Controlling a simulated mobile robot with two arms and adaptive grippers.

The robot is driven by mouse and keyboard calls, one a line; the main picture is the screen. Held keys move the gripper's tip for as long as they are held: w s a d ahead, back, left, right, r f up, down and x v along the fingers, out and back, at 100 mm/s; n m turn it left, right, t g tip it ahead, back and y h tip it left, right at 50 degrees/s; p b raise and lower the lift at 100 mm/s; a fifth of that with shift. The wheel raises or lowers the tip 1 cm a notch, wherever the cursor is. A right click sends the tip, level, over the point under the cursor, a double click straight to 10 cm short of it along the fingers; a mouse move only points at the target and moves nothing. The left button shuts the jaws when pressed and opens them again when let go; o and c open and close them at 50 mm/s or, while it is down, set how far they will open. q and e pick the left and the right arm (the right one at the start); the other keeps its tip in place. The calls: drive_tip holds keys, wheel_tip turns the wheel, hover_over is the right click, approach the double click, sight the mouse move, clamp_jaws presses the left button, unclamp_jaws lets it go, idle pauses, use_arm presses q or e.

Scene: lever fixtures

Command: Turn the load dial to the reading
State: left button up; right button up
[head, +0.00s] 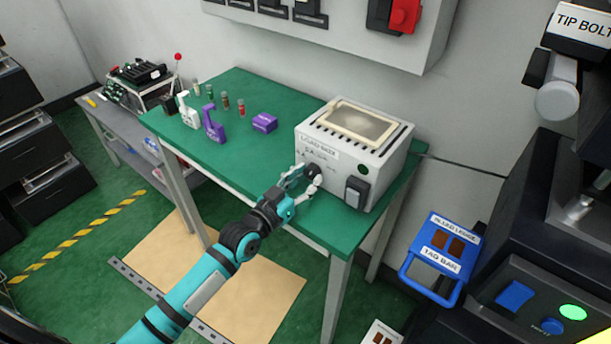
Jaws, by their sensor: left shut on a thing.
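A light grey box (385,148) with a label and small scale marks on its front stands on the green table. Its dark load dial (313,171) is on the left part of the front face. My left gripper (307,180) reaches in from the lower left, with its fingers closed around the dial. The fingers partly cover the dial, so its pointer and the reading are too small to make out. A dark rocker switch (355,192) and a dark green round lamp (363,169) sit right of the dial. My right gripper is not in view.
The green table (245,85) also holds a purple block (264,122), a purple padlock-like part (213,124) and several small vials. A blue tag bar (437,262) and a dark machine (540,250) stand at the right. A wall panel with a red switch (404,15) hangs above.

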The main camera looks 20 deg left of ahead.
use_arm(q)
drive_tip(key=shift+n, duration=0.6)
drive_tip(key=o, duration=1.1)
drive_tip(key=shift+o, duration=0.2)
drive_tip(key=v, duration=1.2)
drive_tip(key=s+a+f+g+y, duration=0.2)
drive_tip(key=s+f, duration=0.1)
drive_tip(key=f, duration=0.8)
drive_tip(key=s+a+f+n+g+y, duration=0.1)
drive_tip(key=s+a+f+g, duration=0.15)
drive_tip(key=f, duration=0.85)
drive_tip(key=s+a+f+g+y, duration=0.2)
drive_tip(key=s+f+g, duration=0.15)
drive_tip(key=f, duration=0.85)
drive_tip(key=s+d+f+g, duration=0.1)
drive_tip(key=s+f+g, duration=0.1)
drive_tip(key=s+f, duration=0.4)
drive_tip(key=s+d+f+m+g, duration=0.1)
drive_tip(key=s+f, duration=0.5)
drive_tip(key=s, duration=0.8)
drive_tip(key=s+d+f+g+y, duration=0.1)
drive_tip(key=s+f+g, duration=0.4)
drive_tip(key=s, duration=0.5)
wheel_tip(320, 180, down, 2)
drive_tip(key=shift+s+d, duration=0.15)
drive_tip(key=shift+d, duration=0.5)
